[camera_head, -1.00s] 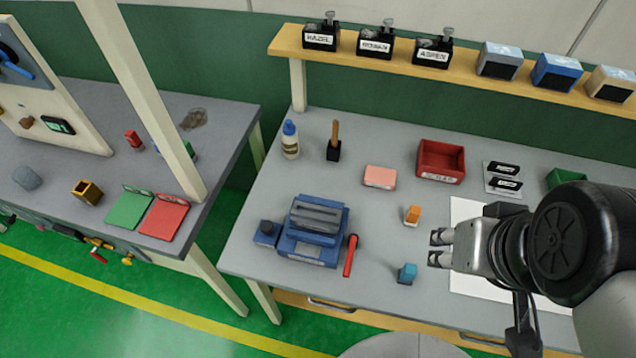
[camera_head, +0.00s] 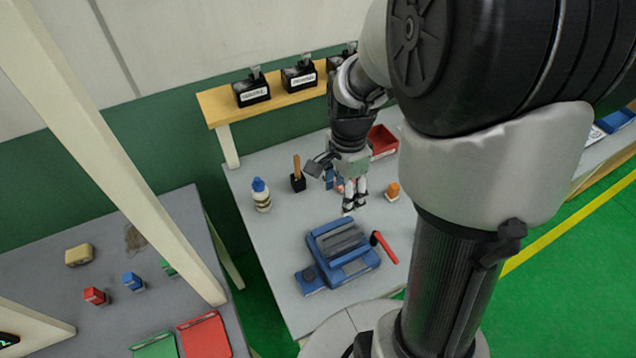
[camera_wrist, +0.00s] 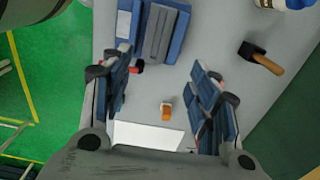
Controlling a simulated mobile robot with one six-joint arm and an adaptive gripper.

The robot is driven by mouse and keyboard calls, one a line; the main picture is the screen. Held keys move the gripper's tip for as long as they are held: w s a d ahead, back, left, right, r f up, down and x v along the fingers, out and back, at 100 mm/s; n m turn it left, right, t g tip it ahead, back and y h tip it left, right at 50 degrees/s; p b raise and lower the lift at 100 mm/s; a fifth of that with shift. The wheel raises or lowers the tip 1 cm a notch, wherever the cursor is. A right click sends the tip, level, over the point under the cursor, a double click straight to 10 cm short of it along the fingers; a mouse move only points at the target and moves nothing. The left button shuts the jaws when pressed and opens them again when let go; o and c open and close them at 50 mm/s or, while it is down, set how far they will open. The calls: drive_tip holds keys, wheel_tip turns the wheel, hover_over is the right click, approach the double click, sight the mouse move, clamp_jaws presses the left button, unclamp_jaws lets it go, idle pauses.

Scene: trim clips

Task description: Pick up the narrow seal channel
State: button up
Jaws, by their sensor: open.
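A small orange block-like piece (camera_head: 392,191) stands on the grey table, right of my gripper in the head view. It also shows in the wrist view (camera_wrist: 166,113), between and below the open fingers. I cannot tell whether it is the narrow seal channel; no piece here is clearly recognisable as that. My gripper (camera_head: 354,206) is open, pointing down above the table behind the blue machine. In the wrist view my gripper (camera_wrist: 160,62) has its fingers wide apart with nothing between them. My arm hides much of the table's right side in the head view.
The blue machine (camera_head: 340,250) with a red lever (camera_head: 384,246) stands at the table front. A bottle (camera_head: 261,196), a wooden-handled tool (camera_head: 297,178) and a red bin (camera_head: 383,139) stand around. A shelf (camera_head: 222,108) runs behind. A white sheet (camera_wrist: 150,135) shows in the wrist view.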

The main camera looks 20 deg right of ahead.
drive_tip(key=b, duration=0.3)
hover_over(340, 231)
drive_tip(key=f, duration=1.2)
drive_tip(key=shift+s+a+f, duration=0.1)
drive_tip(key=shift+s+a, duration=0.2)
drive_tip(key=shift+a, duration=0.05)
wheel_tip(340, 231, down, 5)
drive_tip(key=shift+s+d+f+b, duration=0.1)
drive_tip(key=shift+d+b, duration=0.05)
drive_tip(key=shift+b, duration=0.65)
drive_tip(key=shift+c, duration=0.4)
drive_tip(key=c, duration=1.1)
drive_tip(key=shift+c, duration=0.2)
